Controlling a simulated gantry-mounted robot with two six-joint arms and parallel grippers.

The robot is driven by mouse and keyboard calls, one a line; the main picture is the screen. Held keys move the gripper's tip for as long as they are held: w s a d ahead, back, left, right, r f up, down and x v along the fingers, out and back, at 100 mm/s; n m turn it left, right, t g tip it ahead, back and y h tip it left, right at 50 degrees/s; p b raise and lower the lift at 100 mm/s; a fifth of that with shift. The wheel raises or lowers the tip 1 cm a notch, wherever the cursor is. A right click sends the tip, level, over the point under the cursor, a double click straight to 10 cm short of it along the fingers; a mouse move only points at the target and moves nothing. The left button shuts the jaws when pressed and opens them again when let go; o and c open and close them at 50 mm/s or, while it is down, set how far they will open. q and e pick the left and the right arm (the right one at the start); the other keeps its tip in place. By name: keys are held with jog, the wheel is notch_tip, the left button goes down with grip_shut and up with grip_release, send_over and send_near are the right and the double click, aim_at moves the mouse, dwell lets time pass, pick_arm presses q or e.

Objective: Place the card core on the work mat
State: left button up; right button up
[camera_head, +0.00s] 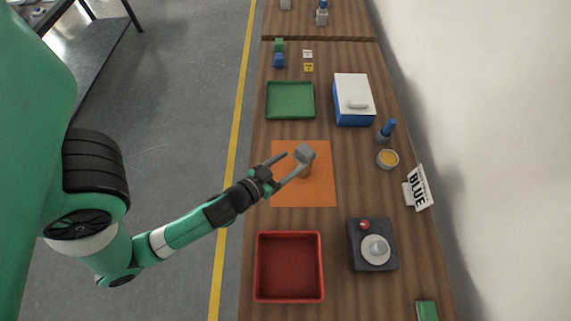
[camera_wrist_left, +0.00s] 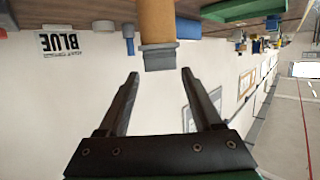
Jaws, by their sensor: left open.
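The card core (camera_head: 305,173) is a tan cylinder with a grey top piece, standing upright on the orange work mat (camera_head: 290,195). In the left wrist view, the core (camera_wrist_left: 156,20) hangs from the top of the upside-down picture, its grey end towards my jaws. My left gripper (camera_head: 293,162) is open beside the core's top in the head view. In the left wrist view the fingers of my left gripper (camera_wrist_left: 160,74) are spread wide with nothing between them, and the grey end appears just beyond the tips. My right gripper is not in view.
A green tray (camera_head: 290,100) lies beyond the mat and a red tray (camera_head: 262,268) nearer.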

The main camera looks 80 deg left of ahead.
pick_arm(q)
jog(key=shift+s+d+r, duration=0.2)
jog(key=shift+s+d, duration=0.1)
jog(key=shift+s, duration=0.2)
jog(key=w+d+r+m+t+h, duration=0.1)
jog(key=w+d+r+t, duration=0.15)
jog(key=w+r, duration=0.7)
jog(key=w+d+r+t, duration=0.1)
jog(key=w+r+t, duration=0.45)
jog(key=r, duration=0.75)
jog(key=d+r+m+t+h, duration=0.2)
jog(key=d+r+h, duration=0.1)
jog(key=r, duration=0.8)
jog(key=s+d+r+m+t+h, duration=0.1)
jog(key=d+r, duration=0.4)
jog(key=r, duration=0.6)
jog(key=s+d+r+m+t+h, duration=0.1)
jog(key=d+r+m+t+h, duration=0.2)
jog(key=r, duration=0.9)
jog(key=shift+d+t+h, duration=0.6)
jog(key=shift+d+h, duration=0.25)
jog(key=shift+h, duration=0.15)
